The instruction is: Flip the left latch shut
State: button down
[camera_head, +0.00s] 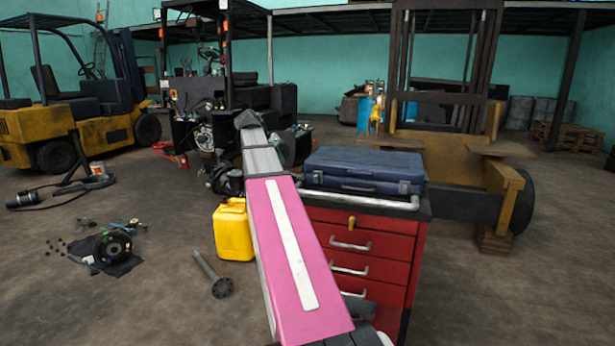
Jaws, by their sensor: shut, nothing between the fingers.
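A closed dark blue case (364,165) lies flat on top of a red tool cabinet (372,246). Its front faces me, with a handle in the middle. A small latch (318,178) is at the left of the front and another latch (404,187) at the right. Both are too small to tell whether they are open or shut. My pink and grey arm reaches up and away just left of the case. I cannot make out my gripper; the far end of the arm is dark and lost against the background.
A rail (358,200) runs along the cabinet's top front edge. A yellow canister (233,230) stands on the floor left of my arm, with a flanged shaft (213,276) nearby. A stripped forklift frame (450,160) stands behind the case.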

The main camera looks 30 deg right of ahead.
aim_at(307, 175)
jog(key=shift+s+d+r+m, duration=0.1)
jog(key=shift+d+r+m, duration=0.1)
jog(key=shift+r, duration=0.35)
jog(key=shift+d+r+m, duration=0.1)
jog(key=shift+d+r, duration=0.1)
jog(key=shift+r, duration=0.3)
jog(key=x, duration=1)
jog(key=shift+s, duration=0.1)
jog(key=shift+s+d, duration=0.85)
jog(key=shift+s, duration=0.05)
jog(key=shift+s+d, duration=0.55)
jog(key=shift+s, duration=0.05)
